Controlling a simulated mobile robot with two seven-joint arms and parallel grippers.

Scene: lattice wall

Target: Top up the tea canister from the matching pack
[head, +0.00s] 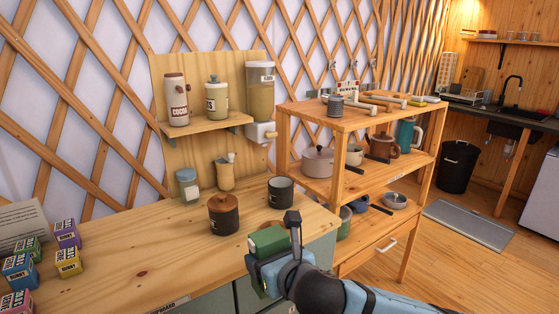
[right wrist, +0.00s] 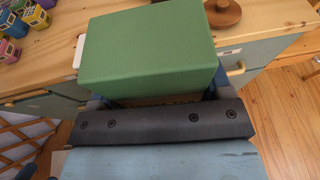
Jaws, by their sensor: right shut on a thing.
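My right gripper (head: 279,262) is shut on a green box-shaped pack (head: 268,239), held at the counter's front edge. In the right wrist view the pack (right wrist: 150,50) fills the upper middle; no print on it is readable. No label reading tea is legible. A dark canister with a brown wooden lid (head: 223,214) stands closed on the counter, just beyond and left of the pack. On the small wall shelf are a canister marked COCOA (head: 176,100) and a green-lidded canister (head: 216,99) whose label is only partly readable. My left gripper is not in view.
Several small coloured packs (head: 67,262) and a printed card (head: 22,222) are at the counter's left. A dark mug (head: 281,192), a lidded jar (head: 188,186) and a cup (head: 225,174) stand behind. An open wooden rack (head: 340,120) is right. The counter's middle is clear.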

